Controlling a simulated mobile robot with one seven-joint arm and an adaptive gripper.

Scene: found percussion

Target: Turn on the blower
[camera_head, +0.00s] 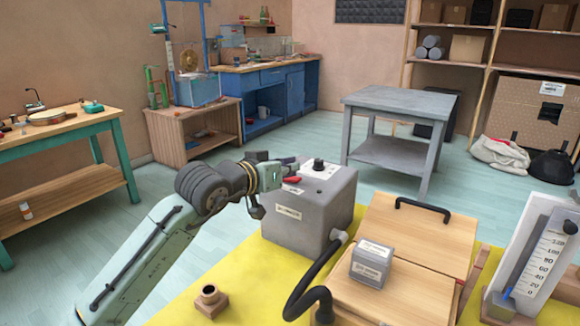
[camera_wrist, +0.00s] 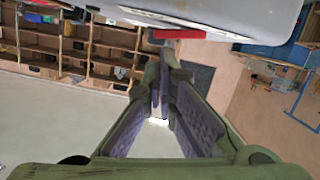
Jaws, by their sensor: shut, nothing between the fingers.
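The blower appears to be the grey box (camera_head: 310,205) with a front label and a black hose at its lower right. A black knob (camera_head: 318,164) stands on a white plate on its top. A small red part (camera_head: 291,180) shows at its upper left edge, and a red part also shows in the wrist view (camera_wrist: 178,34) beneath a pale body. I cannot tell whether it is a switch. My gripper (camera_head: 289,161) is shut and empty beside the box's upper left edge; its fingers also show in the wrist view (camera_wrist: 160,95). Contact is unclear.
The black hose (camera_head: 303,293) runs from the box toward wooden panels (camera_head: 430,240). A small labelled grey box (camera_head: 371,262) sits there, with a gauge (camera_head: 540,262) at right. A brown fitting (camera_head: 211,300) stands on the yellow surface (camera_head: 245,290). A grey table (camera_head: 400,105) stands behind.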

